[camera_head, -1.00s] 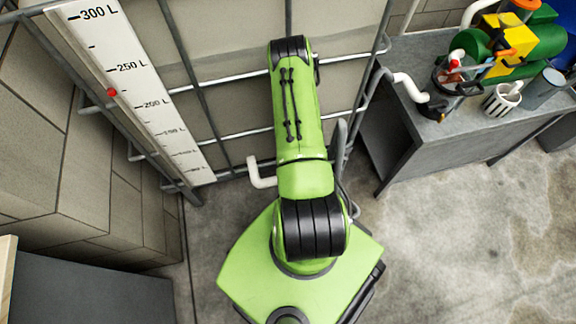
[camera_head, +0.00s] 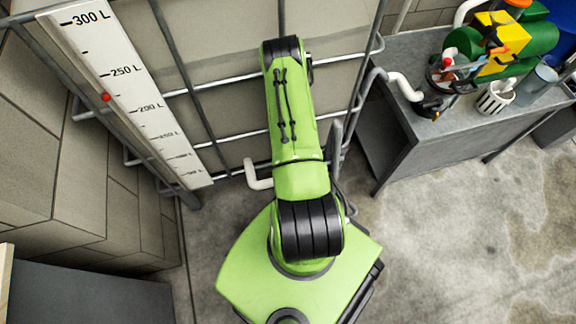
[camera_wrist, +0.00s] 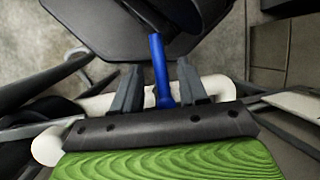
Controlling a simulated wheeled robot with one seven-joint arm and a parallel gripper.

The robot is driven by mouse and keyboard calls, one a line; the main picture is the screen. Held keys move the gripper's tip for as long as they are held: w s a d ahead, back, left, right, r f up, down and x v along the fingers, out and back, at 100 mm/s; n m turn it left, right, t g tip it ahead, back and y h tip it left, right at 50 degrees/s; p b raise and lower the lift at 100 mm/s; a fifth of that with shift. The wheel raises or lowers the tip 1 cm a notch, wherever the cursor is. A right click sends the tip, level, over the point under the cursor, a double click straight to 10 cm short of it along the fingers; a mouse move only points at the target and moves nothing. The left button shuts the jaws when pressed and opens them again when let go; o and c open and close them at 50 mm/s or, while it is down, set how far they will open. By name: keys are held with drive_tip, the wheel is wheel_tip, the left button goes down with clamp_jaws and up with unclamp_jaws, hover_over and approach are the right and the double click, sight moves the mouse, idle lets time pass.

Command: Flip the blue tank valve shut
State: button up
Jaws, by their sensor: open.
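The blue valve handle (camera_wrist: 160,72) is a narrow upright bar in the middle of the wrist view. It joins a white pipe (camera_wrist: 215,88) that runs sideways behind my fingers. My gripper (camera_wrist: 158,66) is open, with one grey finger on each side of the handle and a visible gap to both. In the head view the handle and my gripper are hidden behind my green arm. Part of the white pipe (camera_head: 257,178) sticks out left of my arm there.
A metal cage (camera_head: 205,90) surrounds the pale tank (camera_head: 235,60). A level gauge with a red marker (camera_head: 105,97) stands at left. A grey workbench (camera_head: 440,135) with several tools and containers is at right. Concrete floor (camera_head: 450,235) is clear at lower right.

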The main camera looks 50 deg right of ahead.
wheel_tip(320, 180, up, 10)
drive_tip(key=p, duration=0.3)
drive_tip(key=shift+f, duration=0.2)
drive_tip(key=shift+s, duration=0.1)
